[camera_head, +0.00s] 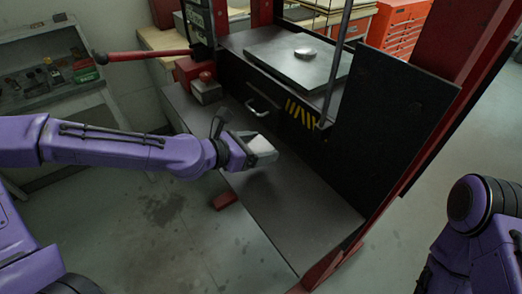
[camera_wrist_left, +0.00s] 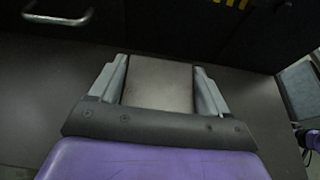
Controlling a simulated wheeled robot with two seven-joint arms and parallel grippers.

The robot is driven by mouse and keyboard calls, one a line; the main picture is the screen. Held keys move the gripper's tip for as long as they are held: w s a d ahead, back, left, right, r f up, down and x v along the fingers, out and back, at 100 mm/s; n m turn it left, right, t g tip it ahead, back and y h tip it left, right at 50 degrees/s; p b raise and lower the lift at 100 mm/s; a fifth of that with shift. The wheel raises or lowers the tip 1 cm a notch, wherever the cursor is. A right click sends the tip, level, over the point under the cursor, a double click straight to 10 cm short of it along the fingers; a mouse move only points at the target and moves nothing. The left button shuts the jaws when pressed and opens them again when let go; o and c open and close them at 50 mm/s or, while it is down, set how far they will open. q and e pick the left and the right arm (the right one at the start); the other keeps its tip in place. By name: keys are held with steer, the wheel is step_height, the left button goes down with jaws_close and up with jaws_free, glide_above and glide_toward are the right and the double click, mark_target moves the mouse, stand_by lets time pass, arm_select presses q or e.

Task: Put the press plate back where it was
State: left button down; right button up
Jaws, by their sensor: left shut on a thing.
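My left gripper (camera_head: 258,150) is shut on a flat light-grey metal plate, which looks like the press plate. In the left wrist view, the plate (camera_wrist_left: 158,84) sits between the two fingers of the left gripper (camera_wrist_left: 160,88). The gripper holds it in front of the press, over the dark lower ledge (camera_head: 290,205), with a soft shadow below. The press bed (camera_head: 295,60) is behind and above the gripper, with a small round metal disc (camera_head: 305,52) on it. My right gripper is out of view; only part of that arm shows at the right.
A red-handled lever (camera_head: 150,54) sticks out left of the press. A metal drawer handle (camera_head: 262,105) is on the dark press front, beside yellow stripes (camera_head: 302,112). A dark side panel (camera_head: 390,125) and red post (camera_head: 450,95) stand right.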

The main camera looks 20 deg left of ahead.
arm_select(q)
steer(key=shift+w+f+b, duration=0.3)
steer(key=shift+w+f, duration=0.25)
steer(key=shift+f, duration=0.1)
steer(key=f+b, duration=0.4)
steer(key=shift+w, duration=0.35)
steer(key=shift+r, duration=0.15)
steer(key=shift+s, duration=0.1)
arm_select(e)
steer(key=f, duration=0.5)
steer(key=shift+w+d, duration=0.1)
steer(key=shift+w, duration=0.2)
arm_select(q)
jaws_free()
steer(key=shift+d, duration=0.1)
